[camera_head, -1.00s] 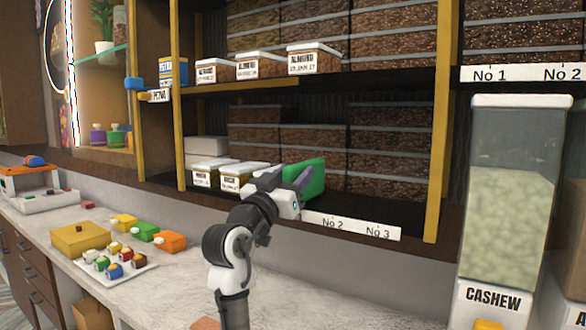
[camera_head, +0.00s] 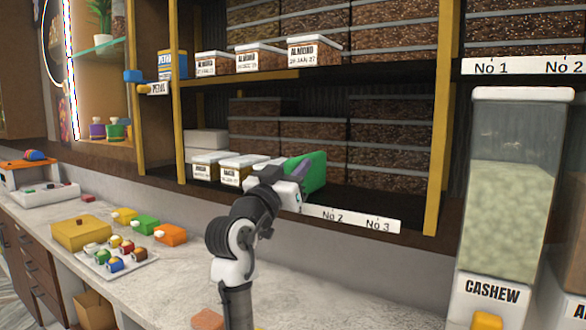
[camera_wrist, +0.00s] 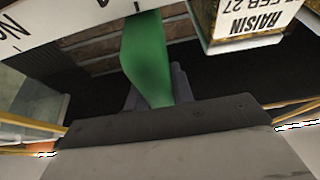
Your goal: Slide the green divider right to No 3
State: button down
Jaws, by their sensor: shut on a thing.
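The green divider (camera_head: 316,172) stands upright on the lower shelf, just left of the No 2 mark. My gripper (camera_head: 298,171) is shut on its near edge, reaching in from the front. The wrist view shows the divider (camera_wrist: 147,58) between my gripper's dark fingers (camera_wrist: 158,88). The white label strip (camera_head: 352,220) on the shelf edge shows No 2 and No 3, with No 3 to the right of the divider. The strip's left end is hidden behind my gripper.
Small labelled boxes (camera_head: 236,169) stand left of the divider; a raisin box (camera_wrist: 245,22) is close beside it in the wrist view. Stacked brown boxes (camera_head: 390,150) fill the shelf behind. The shelf front right of the divider is clear up to a yellow post (camera_head: 440,130).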

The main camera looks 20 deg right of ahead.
jog(key=s+d, duration=1.1)
jog(key=s, duration=0.3)
jog(key=shift+b, duration=0.35)
jog(key=shift+s, duration=0.1)
jog(key=c, duration=1.2)
grip_release()
jog(key=shift+s+d, duration=0.1)
jog(key=b+v, duration=0.4)
jog(key=v, duration=0.9)
jog(key=shift+a+f, duration=0.25)
jog(key=shift+a, duration=0.1)
jog(key=shift+s, duration=0.15)
